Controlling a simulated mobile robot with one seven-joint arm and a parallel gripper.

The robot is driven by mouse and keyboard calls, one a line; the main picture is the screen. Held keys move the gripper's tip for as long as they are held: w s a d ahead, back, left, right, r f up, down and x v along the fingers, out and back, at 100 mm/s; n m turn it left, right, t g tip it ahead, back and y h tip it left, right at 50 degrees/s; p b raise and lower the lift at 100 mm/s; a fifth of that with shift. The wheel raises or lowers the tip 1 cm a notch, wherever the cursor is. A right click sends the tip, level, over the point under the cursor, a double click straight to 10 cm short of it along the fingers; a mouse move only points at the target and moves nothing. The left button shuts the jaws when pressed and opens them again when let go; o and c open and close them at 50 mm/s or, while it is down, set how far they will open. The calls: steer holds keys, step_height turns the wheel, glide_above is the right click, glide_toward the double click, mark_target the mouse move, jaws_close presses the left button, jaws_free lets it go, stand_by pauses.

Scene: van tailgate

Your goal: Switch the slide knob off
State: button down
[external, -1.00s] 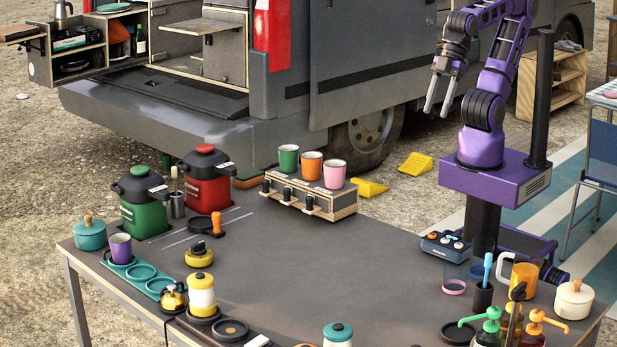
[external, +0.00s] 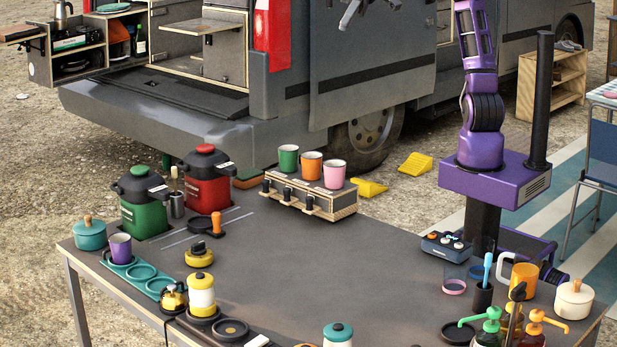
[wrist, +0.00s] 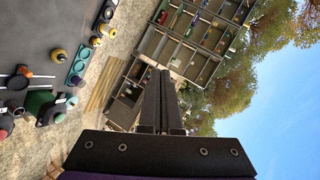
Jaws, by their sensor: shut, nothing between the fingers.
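A small dark blue control box (external: 446,246) with an orange knob and pale knobs stands at the table's right rear, near my base. Its markings are too small to read, and I cannot tell which knob is the slide knob or how it is set. The box does not show in the wrist view. My gripper (wrist: 160,73) points away from the table, its two dark fingers together and empty. In the external view my gripper (external: 356,12) is high in front of the van, partly cut off by the top edge, far from the box.
A wooden-sided rack (external: 310,198) with three cups and black handles stands at the table's back edge. Red (external: 207,180) and green (external: 144,203) canisters stand at the left. Pump bottles and a blue-handled tool in a cup (external: 483,297) crowd the front right. The table's middle is clear.

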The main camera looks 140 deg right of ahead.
steer(key=w+d+r+m+t+h, duration=0.2)
steer(key=w+r+m+t, duration=0.35)
steer(key=r, duration=0.85)
steer(key=w+a+f+n+g+h, duration=0.1)
steer(key=w+a+f+n+g, duration=0.1)
steer(key=a+f+n+g, duration=0.3)
steer(key=w+d+f+m+g+h, duration=0.1)
steer(key=w+d+f+h, duration=0.1)
steer(key=d+f, duration=0.45)
steer(key=w+d+f+m+g+h, duration=0.1)
steer(key=d+f+g+h, duration=0.15)
steer(key=f, duration=0.75)
steer(key=w+d+f+g+h, duration=0.1)
steer(key=w+d+f, duration=0.1)
steer(key=d+f, duration=0.45)
steer(key=s+d+f, duration=0.2)
steer(key=d+f, duration=0.1)
steer(key=f, duration=0.5)
steer(key=s+d+f+m+g, duration=0.1)
steer(key=s+d+f, duration=0.1)
steer(key=f, duration=0.7)
steer(key=s+d+f+m+g, duration=0.1)
steer(key=d+f, duration=0.3)
steer(key=f, duration=0.5)
steer(key=shift+s+d+b, duration=0.25)
steer(key=shift+s+b, duration=0.15)
steer(key=shift+s, duration=0.1)
